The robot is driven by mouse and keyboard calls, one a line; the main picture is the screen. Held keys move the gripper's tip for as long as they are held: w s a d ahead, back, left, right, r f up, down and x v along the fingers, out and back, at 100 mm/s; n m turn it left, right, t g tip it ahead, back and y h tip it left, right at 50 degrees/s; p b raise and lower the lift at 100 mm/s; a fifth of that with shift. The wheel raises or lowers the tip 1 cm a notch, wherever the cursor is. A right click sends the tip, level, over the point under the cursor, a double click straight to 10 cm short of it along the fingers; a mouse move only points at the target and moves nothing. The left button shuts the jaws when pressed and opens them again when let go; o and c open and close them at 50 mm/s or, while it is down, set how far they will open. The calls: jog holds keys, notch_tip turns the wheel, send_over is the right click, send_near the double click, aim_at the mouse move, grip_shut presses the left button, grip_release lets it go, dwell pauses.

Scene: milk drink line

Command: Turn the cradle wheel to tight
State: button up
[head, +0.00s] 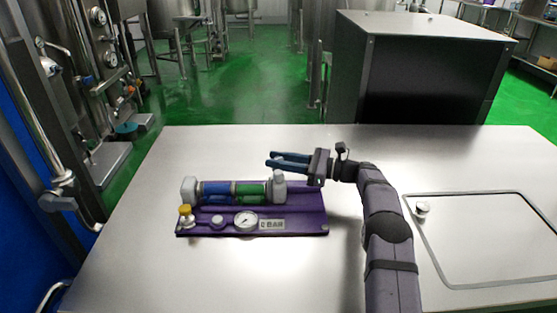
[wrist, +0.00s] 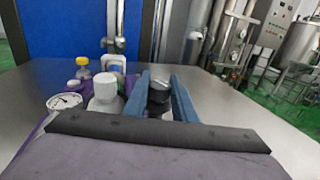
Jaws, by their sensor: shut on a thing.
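A purple rig board (head: 310,222) lies on the steel table. Its cradle holds a blue cylinder (head: 216,188) and a green cylinder (head: 251,188) between pale end blocks. My gripper (head: 272,160) is at the back right of the rig. In the head view I cannot make out the wheel behind the fingers. Its turn position cannot be told.
A white-capped post (wrist: 106,87) stands close to the left finger. A gauge (head: 246,221), a "0 BAR" label (head: 272,225) and a yellow knob (head: 185,210) are at the board's front. A framed panel (head: 490,255) lies right. The table's front left is clear.

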jog(key=shift+r+m+t+h+p, duration=0.1)
jog(key=shift+m+t+h+p, duration=0.9)
jog(key=shift+t, duration=0.7)
jog(key=shift+m+t, duration=0.3)
jog(key=shift+m, duration=0.1)
jog(key=shift+m+t+h, duration=0.9)
jog(key=shift+m+t, duration=0.2)
jog(key=shift+t, duration=0.3)
jog(key=shift+m+t+h+b, duration=0.4)
jog(key=shift+t+b, duration=0.05)
jog(key=shift+t, duration=0.05)
jog(key=o, duration=1)
jog(key=shift+o, duration=0.2)
jog(key=shift+n+g+y, duration=0.3)
jog(key=shift+g, duration=0.1)
